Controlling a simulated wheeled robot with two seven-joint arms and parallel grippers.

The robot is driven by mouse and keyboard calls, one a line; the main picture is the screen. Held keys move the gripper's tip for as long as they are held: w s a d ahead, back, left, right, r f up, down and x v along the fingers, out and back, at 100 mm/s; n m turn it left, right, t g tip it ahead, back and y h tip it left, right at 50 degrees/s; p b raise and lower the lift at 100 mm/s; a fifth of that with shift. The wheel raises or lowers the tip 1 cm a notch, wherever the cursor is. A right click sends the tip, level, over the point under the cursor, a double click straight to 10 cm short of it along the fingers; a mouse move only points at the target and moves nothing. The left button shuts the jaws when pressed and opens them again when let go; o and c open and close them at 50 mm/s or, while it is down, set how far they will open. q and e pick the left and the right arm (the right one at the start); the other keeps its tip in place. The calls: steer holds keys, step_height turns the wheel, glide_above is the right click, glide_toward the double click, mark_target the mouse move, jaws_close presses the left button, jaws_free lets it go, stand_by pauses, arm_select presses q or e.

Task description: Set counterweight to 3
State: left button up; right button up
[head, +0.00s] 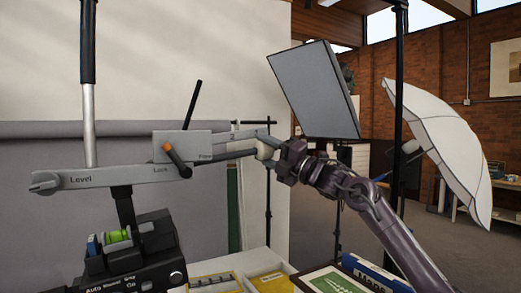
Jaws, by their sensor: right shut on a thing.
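A grey balance arm (90,178) marked "Level" runs from the left to a grey block (190,144) marked "Lock" and "Free". My right gripper (262,148) is at the right end of this arm, shut on a pale rounded piece (266,152). This piece may be the counterweight, but the jaws partly cover it. My left gripper is not in view.
A black device (128,262) with a green level vial stands below the arm. Several yellow and green items lie on the table at the bottom. A grey panel (315,90), a black pole (399,75) and a white umbrella (440,145) stand near my right arm.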

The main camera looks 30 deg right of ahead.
mark_target(273, 154)
steer(key=o, duration=1.4)
steer(key=shift+d, duration=0.1)
steer(key=shift+s+d+f+b, duration=0.15)
steer(key=shift+s+f+b, duration=0.1)
steer(key=shift+b, duration=0.1)
steer(key=b+v, duration=0.3)
steer(key=v, duration=0.3)
steer(key=shift+s+d+f+b, duration=0.15)
steer(key=shift+s+d+b, duration=0.05)
steer(key=shift+b, duration=0.1)
steer(key=shift+s+d, duration=0.1)
steer(key=shift+s, duration=0.2)
steer(key=shift+w, duration=0.1)
